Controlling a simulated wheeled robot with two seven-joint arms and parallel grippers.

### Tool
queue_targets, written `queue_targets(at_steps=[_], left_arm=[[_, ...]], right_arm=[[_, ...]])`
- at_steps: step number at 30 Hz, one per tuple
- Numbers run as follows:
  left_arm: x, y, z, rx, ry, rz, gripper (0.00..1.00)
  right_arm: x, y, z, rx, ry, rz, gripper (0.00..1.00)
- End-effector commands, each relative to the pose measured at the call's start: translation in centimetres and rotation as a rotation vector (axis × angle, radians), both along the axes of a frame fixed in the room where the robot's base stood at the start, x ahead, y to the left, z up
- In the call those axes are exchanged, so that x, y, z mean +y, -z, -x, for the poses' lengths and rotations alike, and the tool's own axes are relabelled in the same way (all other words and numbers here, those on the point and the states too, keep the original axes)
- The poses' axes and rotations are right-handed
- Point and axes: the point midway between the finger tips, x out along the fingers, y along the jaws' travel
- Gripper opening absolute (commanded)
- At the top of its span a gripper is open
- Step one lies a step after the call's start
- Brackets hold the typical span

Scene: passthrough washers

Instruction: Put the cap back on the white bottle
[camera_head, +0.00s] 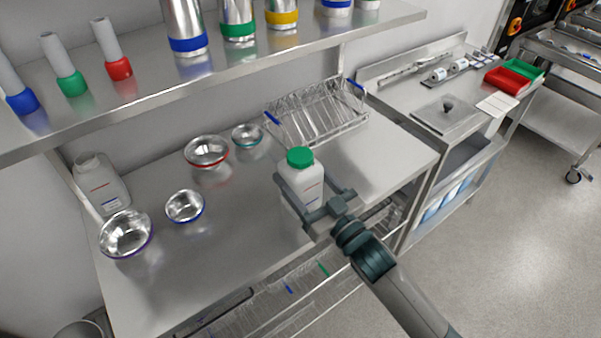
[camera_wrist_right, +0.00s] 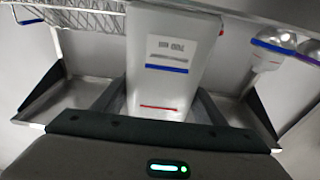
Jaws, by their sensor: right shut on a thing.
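A white bottle (camera_head: 302,185) with a green cap (camera_head: 300,157) on its top is between the fingers of my right gripper (camera_head: 312,205). The gripper is shut on the bottle's body, and the bottle looks about upright near the front of the steel table. I cannot tell if its base touches the table. In the right wrist view the bottle (camera_wrist_right: 172,60) fills the space between the fingers, with blue and red lines on its label; its cap is out of that view. A second white bottle (camera_head: 101,184) stands at the table's back left, with no coloured cap visible. My left gripper is not in view.
Several steel bowls (camera_head: 126,233) stand on the table's left half. A wire rack (camera_head: 317,112) is behind the held bottle. A shelf (camera_head: 140,88) with coloured-base cylinders hangs above. A side counter (camera_head: 447,118) is at right.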

Motion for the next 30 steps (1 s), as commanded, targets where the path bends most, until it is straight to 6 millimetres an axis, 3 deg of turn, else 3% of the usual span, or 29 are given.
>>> queue_targets(at_steps=[8,9,11,23,30], left_arm=[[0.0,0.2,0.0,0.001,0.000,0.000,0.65],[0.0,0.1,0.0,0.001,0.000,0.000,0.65],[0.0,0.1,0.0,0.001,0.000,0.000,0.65],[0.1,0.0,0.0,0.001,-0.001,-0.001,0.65],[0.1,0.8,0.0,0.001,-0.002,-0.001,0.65]], right_arm=[[0.0,0.2,0.0,0.000,0.000,-0.001,0.02],[0.0,0.2,0.0,0.001,0.000,-0.001,0.72],[0.0,0.2,0.0,0.001,0.000,-0.001,0.84],[0.0,-0.1,0.1,0.001,0.000,-0.001,0.84],[-1.3,0.6,1.9,0.002,-0.001,-0.001,0.84]])
